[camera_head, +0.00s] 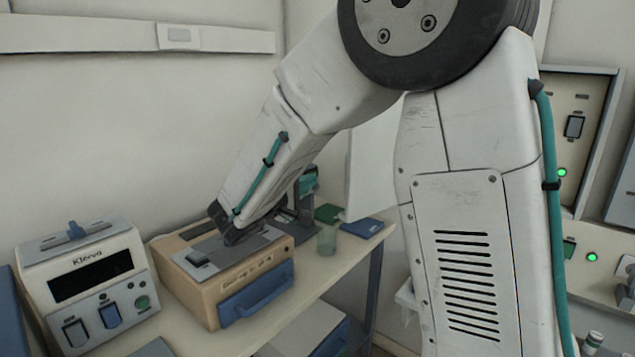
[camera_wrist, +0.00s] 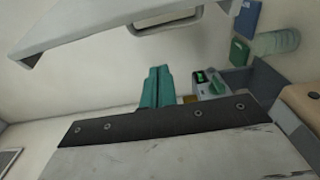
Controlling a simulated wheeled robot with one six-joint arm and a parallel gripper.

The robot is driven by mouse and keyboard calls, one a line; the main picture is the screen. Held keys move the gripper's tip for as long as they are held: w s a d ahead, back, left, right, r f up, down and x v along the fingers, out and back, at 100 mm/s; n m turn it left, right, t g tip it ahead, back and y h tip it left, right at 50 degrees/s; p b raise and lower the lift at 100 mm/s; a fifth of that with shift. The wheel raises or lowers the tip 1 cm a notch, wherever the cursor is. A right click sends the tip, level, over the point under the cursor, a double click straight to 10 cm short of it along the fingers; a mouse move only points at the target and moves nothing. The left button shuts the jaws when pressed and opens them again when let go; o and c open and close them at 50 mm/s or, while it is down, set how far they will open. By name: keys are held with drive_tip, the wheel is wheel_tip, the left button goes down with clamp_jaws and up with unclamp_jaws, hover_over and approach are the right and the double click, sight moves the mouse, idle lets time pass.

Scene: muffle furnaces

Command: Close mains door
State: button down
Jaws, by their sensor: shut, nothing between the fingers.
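The mains door appears to be the large white panel (camera_head: 372,165) standing open behind my arm. Its lower edge is near the back right end of the bench, and my arm hides its right side. In the wrist view the white panel (camera_wrist: 95,27) spans the top, with a recessed handle-like cutout. My gripper (camera_wrist: 156,72) shows there as two teal fingers pressed together and empty. They point at the bare wall, below the panel in the picture and visibly apart from it. In the head view the gripper is largely hidden by my arm and hard to separate from the objects behind.
A wooden-coloured furnace (camera_head: 195,290) with a blue handle and a white Klerva unit (camera_head: 90,285) stand on the bench. Behind are a glass beaker (camera_head: 327,241), a green box (camera_head: 327,213) and a blue box (camera_head: 362,228). A wall panel (camera_head: 575,150) with green lights is at right.

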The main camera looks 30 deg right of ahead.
drive_tip(key=d, duration=0.8)
drive_tip(key=shift+s, duration=0.4)
